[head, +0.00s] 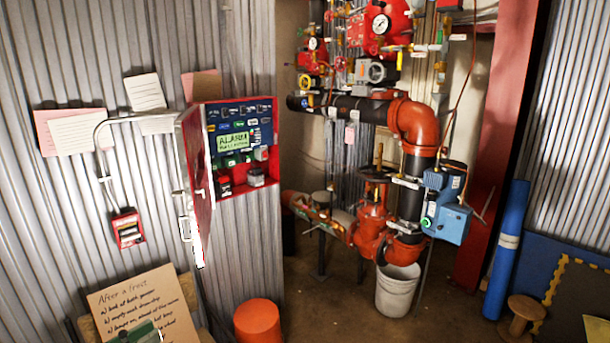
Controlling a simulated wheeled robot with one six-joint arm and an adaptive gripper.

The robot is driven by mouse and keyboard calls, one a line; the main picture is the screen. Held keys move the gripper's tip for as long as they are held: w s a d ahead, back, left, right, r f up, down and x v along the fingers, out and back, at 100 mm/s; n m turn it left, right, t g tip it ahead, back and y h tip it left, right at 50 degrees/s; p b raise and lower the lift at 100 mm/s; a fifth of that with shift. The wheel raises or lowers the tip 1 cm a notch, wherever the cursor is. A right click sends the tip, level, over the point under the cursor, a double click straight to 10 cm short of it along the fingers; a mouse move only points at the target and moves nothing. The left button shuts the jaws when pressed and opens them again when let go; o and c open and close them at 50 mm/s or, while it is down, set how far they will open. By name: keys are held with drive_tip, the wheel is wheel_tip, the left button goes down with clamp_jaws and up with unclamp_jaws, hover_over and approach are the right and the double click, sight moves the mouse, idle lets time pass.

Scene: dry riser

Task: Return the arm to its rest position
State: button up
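Neither my arm nor my gripper shows clearly in the head view, so its pose and any hold on something cannot be seen. The red alarm panel (262,190) is on the corrugated wall left of centre, with its door (197,165) swung open to the left. Its green display (233,143) reads "ALARM" above a smaller line. The riser pipework, with a large orange-red elbow (415,122) and a black vertical pipe (411,200), stands right of the panel.
A white bucket (397,292) stands under the riser. An orange cylinder (258,322) is on the floor below the panel. A handwritten board (140,295) is at lower left. A blue roll (507,250) and a wooden spool (522,318) stand at right. Bare floor (330,310) lies between.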

drive_tip(key=w+d+f+n+y, duration=0.35)
drive_tip(key=d+f, duration=0.45)
drive_tip(key=f, duration=0.4)
drive_tip(key=w+d+f+n+y, duration=0.2)
drive_tip(key=d+f+n, duration=0.2)
drive_tip(key=d+f, duration=0.6)
drive_tip(key=s+d+f+n+g+y, duration=0.1)
drive_tip(key=s+d+f+n+y, duration=0.1)
drive_tip(key=s+d+f, duration=0.45)
drive_tip(key=s+d+f+n+y, duration=0.2)
drive_tip(key=s+d+f, duration=0.2)
drive_tip(key=d+f, duration=0.55)
drive_tip(key=s+d+y, duration=0.2)
drive_tip(key=s+d, duration=0.2)
drive_tip(key=s, duration=0.5)
drive_tip(key=s+d+y, duration=0.1)
drive_tip(key=s+d, duration=0.3)
drive_tip(key=s, duration=0.5)
drive_tip(key=s+d+r+m+t, duration=0.1)
drive_tip(key=s+d+r, duration=0.1)
drive_tip(key=s+r, duration=0.5)
drive_tip(key=s+d+r+m+t, duration=0.1)
drive_tip(key=s+d+r+m, duration=0.1)
drive_tip(key=s+r, duration=0.5)
wheel_tip(320, 180, up, 4)
drive_tip(key=shift+s+d+r+h, duration=0.2)
drive_tip(key=shift+s+d+h, duration=0.05)
drive_tip(key=shift+s+h, duration=0.2)
